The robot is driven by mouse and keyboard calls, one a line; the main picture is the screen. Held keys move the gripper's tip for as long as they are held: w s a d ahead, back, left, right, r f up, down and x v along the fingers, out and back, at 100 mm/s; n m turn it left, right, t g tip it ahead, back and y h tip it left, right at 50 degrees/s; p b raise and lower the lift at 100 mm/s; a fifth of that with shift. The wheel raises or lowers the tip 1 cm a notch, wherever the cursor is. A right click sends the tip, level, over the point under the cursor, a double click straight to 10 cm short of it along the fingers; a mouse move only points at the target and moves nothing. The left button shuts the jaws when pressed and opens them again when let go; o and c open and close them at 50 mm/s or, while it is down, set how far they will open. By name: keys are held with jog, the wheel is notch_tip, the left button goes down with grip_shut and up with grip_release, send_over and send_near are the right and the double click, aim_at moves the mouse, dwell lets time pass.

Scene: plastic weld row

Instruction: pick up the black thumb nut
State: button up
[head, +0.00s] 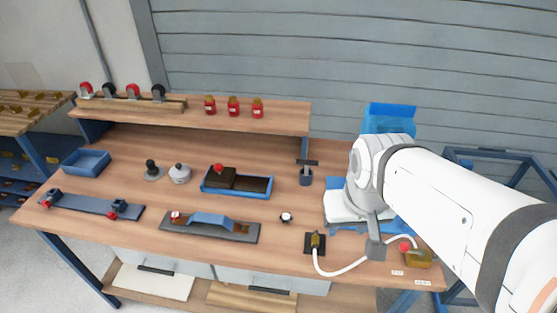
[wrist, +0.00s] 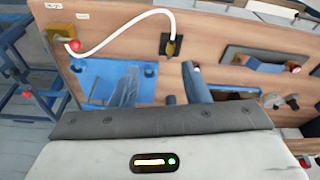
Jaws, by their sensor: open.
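A small round black-and-white piece (head: 286,217) lies on the bench left of my arm; it may be the black thumb nut, but it is too small to be sure.
A black block with a brass fitting (head: 315,243) carries a white hose to a brass block with a red knob (head: 417,258). A grey fixture with a blue bridge (head: 210,225), a blue tray (head: 237,182) and a black knob on a stand (head: 153,171) stand farther left.

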jog(key=o, duration=0.3)
jog(key=w+a+f+m+b, duration=0.1)
jog(key=w+a+f+b, duration=0.2)
jog(key=w+f+b, duration=0.2)
jog(key=w+f, duration=0.2)
jog(key=w, duration=0.2)
jog(key=shift+f+h+b, duration=0.2)
jog(key=shift+h+b, duration=0.1)
jog(key=shift+h, duration=0.1)
jog(key=m+t+b, duration=0.1)
jog(key=t+b, duration=0.1)
jog(key=b, duration=0.2)
send_near(286, 215)
jog(key=x, duration=0.8)
jog(key=shift+s+f, duration=0.15)
jog(key=shift+s, duration=0.1)
jog(key=shift+c, duration=0.5)
jog(key=c, duration=1)
jog(key=shift+o, duration=0.2)
